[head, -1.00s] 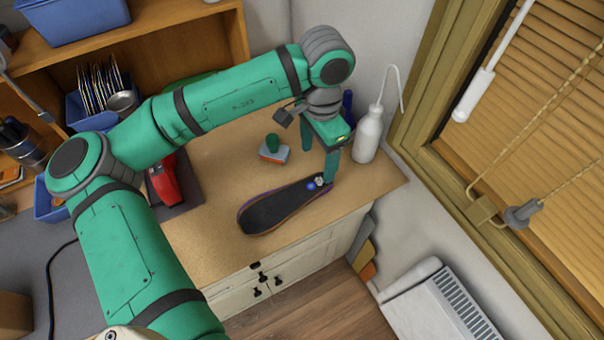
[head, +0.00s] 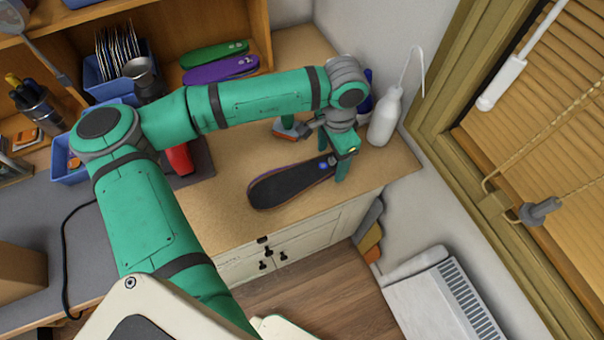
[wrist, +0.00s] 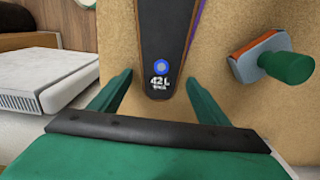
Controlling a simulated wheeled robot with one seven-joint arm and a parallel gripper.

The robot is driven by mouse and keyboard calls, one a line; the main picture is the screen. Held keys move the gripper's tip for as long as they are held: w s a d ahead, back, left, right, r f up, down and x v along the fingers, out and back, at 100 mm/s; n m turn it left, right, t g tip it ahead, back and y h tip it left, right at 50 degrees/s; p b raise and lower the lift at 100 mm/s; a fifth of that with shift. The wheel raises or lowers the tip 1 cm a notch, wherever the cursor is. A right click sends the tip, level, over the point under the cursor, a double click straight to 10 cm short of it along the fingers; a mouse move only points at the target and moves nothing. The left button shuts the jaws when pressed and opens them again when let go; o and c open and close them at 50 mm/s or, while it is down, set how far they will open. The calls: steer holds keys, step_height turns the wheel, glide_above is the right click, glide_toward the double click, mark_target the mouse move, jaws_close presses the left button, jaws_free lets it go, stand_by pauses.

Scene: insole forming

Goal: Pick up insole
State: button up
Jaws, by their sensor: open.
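The dark insole (head: 286,184) lies flat on the wooden counter in the head view, with its wide end to the left. In the wrist view the end of the insole (wrist: 163,50) carries a blue dot and a "42 L" mark. My gripper (head: 332,163) is over its narrow right end. In the wrist view my gripper (wrist: 158,92) is open, one finger on each side of that end, with gaps between the fingers and the insole. The gripper holds nothing.
A white bottle (head: 384,118) stands behind my gripper. Purple (head: 220,69) and green (head: 214,53) insoles lie at the back shelf. A white radiator (head: 440,300) stands beyond the counter's edge.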

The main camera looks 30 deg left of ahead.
steer(key=shift+f, duration=0.25)
steer(key=c, duration=1.2)
steer(key=shift+o, duration=0.2)
steer(key=shift+r, duration=0.1)
steer(key=shift+r, duration=0.85)
steer(key=s+d+r, duration=0.4)
steer(key=s+r, duration=0.7)
steer(key=s, duration=0.2)
steer(key=shift+s, duration=0.2)
steer(key=shift+r, duration=0.1)
